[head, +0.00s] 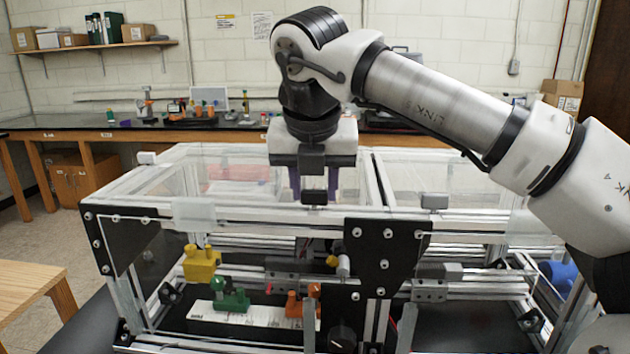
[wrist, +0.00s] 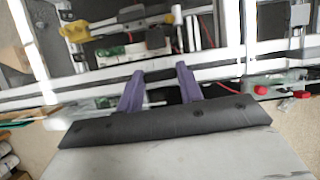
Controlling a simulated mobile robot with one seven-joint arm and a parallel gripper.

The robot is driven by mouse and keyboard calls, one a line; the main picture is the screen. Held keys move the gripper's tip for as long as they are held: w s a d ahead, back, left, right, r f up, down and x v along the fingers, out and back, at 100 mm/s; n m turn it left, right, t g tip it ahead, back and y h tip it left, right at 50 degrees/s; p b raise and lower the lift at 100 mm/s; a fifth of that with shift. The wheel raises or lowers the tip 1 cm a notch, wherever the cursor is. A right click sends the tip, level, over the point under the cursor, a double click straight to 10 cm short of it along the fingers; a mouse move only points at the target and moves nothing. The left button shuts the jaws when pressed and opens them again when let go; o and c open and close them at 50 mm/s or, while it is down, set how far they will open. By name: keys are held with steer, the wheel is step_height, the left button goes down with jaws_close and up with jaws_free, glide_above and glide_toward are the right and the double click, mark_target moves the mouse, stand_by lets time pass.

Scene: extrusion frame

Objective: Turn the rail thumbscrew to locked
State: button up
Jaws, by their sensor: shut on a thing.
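My gripper (head: 314,200) points down at the top front rail (head: 260,212) of the extrusion frame. Its two purple fingers stand apart, and a small black block (head: 315,198) shows between them in the head view. In the wrist view the fingertips (wrist: 161,70) reach a pale rail. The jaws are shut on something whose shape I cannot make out. I cannot surely pick out the rail thumbscrew. A round black knob (head: 342,338) sits low on the front, and a small yellow-tipped piece (head: 333,261) is inside, beside the black plate (head: 383,258); neither shows its setting clearly.
Yellow (head: 201,263), green (head: 230,296) and orange (head: 303,300) fixtures stand inside the frame at lower left. A red knob (wrist: 260,90) shows in the wrist view. A wooden table (head: 28,285) is at left.

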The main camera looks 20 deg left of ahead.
steer(key=shift+m, duration=0.3)
steer(key=o, duration=1)
steer(key=p+v, duration=0.4)
steer(key=v, duration=0.9)
steer(key=shift+s+r, duration=0.25)
steer(key=shift+r, duration=0.15)
